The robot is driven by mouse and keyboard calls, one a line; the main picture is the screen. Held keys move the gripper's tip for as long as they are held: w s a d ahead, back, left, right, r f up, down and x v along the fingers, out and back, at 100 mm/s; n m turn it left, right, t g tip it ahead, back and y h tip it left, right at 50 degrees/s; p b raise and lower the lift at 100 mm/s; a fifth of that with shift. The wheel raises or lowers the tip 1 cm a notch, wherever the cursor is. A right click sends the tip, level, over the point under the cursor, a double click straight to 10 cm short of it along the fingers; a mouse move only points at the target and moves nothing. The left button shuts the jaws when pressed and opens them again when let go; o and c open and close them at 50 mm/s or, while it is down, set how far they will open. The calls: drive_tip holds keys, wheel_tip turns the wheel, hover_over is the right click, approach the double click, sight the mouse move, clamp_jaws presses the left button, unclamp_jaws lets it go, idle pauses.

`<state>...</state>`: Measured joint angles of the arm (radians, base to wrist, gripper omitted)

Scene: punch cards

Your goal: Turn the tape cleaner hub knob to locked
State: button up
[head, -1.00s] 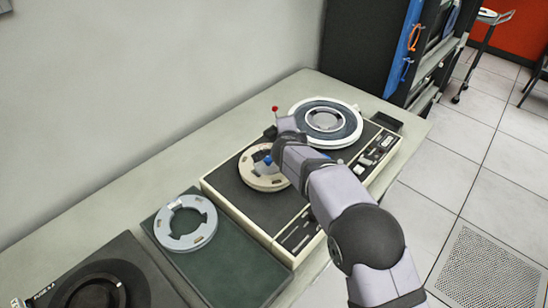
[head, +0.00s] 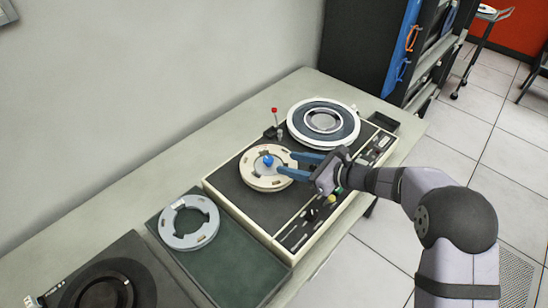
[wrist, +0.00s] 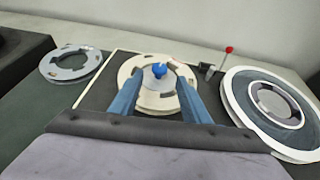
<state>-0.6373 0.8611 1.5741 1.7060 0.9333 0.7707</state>
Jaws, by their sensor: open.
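The tape cleaner (head: 233,185) is a cream-edged box with a dark top on the bench. A cream reel (head: 250,178) lies on its left half, with a blue hub knob (head: 268,160) at its centre. In the wrist view the blue knob (wrist: 159,70) stands beyond and between my two fingertips. My gripper (head: 287,164) has two blue fingers, open and empty, over the right side of the cream reel and pointing at the knob. The fingers are apart from the knob. The knob's lock marking is too small to read.
A white-rimmed reel (head: 353,140) sits on the machine's far half. A red-tipped lever (head: 274,111) stands upright behind the cream reel. A grey ring (head: 205,236) lies on a green mat (head: 225,268) at left. A control strip runs along the front edge.

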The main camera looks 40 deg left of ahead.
sight(269, 159)
drive_tip(key=shift+p+x, duration=1.35)
drive_tip(key=shift+x, duration=2.35)
drive_tip(key=shift+c, duration=0.6)
drive_tip(key=c, duration=0.9)
